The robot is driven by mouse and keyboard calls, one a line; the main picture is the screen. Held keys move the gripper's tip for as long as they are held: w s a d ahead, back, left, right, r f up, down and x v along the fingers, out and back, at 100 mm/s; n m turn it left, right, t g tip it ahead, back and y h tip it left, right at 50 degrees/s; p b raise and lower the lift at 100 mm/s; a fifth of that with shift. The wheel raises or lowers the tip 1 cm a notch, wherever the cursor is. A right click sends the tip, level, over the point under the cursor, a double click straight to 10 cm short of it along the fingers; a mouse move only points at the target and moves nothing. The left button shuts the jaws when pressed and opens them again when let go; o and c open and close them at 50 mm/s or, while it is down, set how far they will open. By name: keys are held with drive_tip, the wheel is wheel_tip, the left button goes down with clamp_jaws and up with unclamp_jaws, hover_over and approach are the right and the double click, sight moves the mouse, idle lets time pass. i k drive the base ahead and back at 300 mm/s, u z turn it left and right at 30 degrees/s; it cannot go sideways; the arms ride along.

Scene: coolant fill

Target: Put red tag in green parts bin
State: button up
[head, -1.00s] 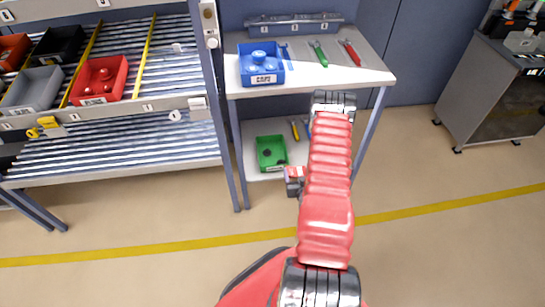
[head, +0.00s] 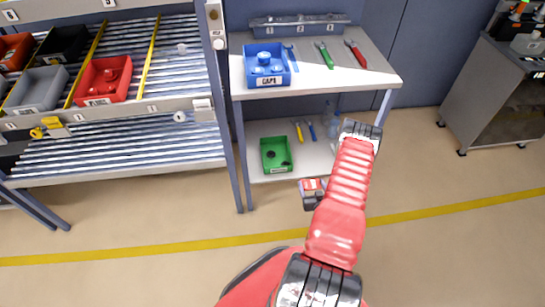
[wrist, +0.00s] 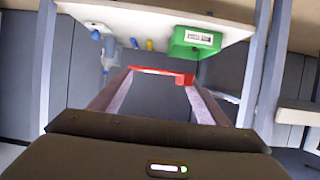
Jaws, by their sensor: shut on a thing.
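The red tag (wrist: 150,71) is a flat red piece with a block at its right end. It lies across the tips of my gripper (wrist: 156,76) in the wrist view, and the jaws are shut on it.
A yellow tool (head: 299,132), a blue tool (head: 312,131) and a clear bottle (head: 333,126) are right of the bin on the lower shelf (head: 262,132). The bench top (head: 375,76) overhangs it and holds a blue bin (head: 266,66). The shelf rack post (head: 230,130) stands to the left.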

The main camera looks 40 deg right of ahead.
sight(272, 165)
drive_tip(key=i, duration=0.95)
drive_tip(key=z, duration=0.05)
